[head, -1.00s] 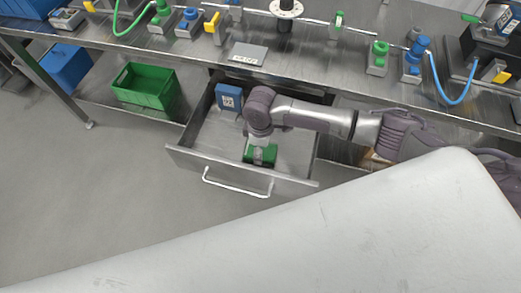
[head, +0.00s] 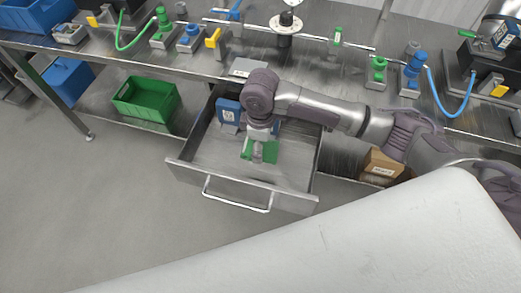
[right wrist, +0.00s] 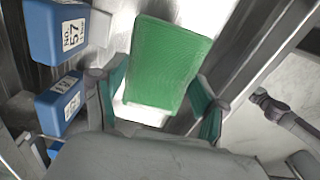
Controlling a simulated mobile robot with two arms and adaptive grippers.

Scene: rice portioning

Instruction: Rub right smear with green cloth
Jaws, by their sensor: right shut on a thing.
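A green cloth (head: 247,148) is in the grip of my right gripper (head: 259,147), over the open metal drawer (head: 215,157). In the right wrist view the cloth (right wrist: 168,62) stands out between the two fingers of my right gripper (right wrist: 158,108), as a flat green block. Part of it is hidden by the fingers. I cannot make out any smear in either view. My left gripper is in neither view.
Blue boxes stand in the drawer, one (right wrist: 58,33) numbered 57 and another (right wrist: 60,107) beside it. The steel bench (head: 335,70) with valves and pipes is above. A green crate (head: 146,100) and a cardboard box (head: 381,164) sit below.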

